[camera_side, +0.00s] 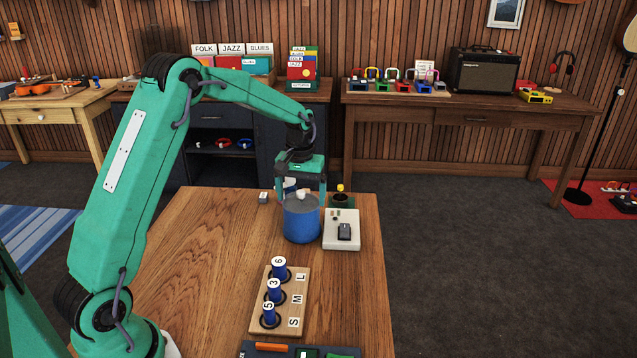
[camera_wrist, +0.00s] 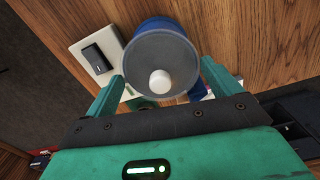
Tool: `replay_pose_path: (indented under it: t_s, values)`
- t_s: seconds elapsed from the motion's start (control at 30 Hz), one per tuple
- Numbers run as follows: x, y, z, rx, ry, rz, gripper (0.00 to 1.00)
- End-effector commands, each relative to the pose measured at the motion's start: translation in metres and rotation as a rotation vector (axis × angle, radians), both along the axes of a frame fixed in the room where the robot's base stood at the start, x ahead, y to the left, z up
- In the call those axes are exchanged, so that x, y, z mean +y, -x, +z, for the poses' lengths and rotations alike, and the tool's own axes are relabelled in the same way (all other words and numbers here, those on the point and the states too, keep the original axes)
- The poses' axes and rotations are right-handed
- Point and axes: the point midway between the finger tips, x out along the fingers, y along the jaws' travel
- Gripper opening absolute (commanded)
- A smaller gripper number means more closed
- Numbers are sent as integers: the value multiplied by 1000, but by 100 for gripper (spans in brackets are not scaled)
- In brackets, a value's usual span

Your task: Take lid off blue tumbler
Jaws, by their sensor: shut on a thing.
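The blue tumbler (camera_side: 302,226) stands upright near the far part of the wooden table. Its grey lid (camera_side: 300,204) with a round white knob (camera_side: 301,193) is on top; I see no clear gap between lid and tumbler. The exact contact at the fingertips is partly hidden.
A pale box with a dark switch (camera_side: 341,233) stands close to the tumbler's right. A wooden rack (camera_side: 259,314) with numbered blue pegs lies in front. The table's left side (camera_side: 200,260) is clear.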

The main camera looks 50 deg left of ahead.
Motion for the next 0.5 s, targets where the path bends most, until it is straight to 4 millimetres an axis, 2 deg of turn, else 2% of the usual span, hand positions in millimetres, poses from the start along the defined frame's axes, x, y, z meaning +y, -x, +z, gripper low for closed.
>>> replay_pose_path:
  t_s: [0.27,0.47,0.5]
  values:
    - [0,-1,16,-4,-2,0,68]
    - [0,-1,44,-5,-1,0,68]
    - [-8,1,47,-3,-1,-3,68]
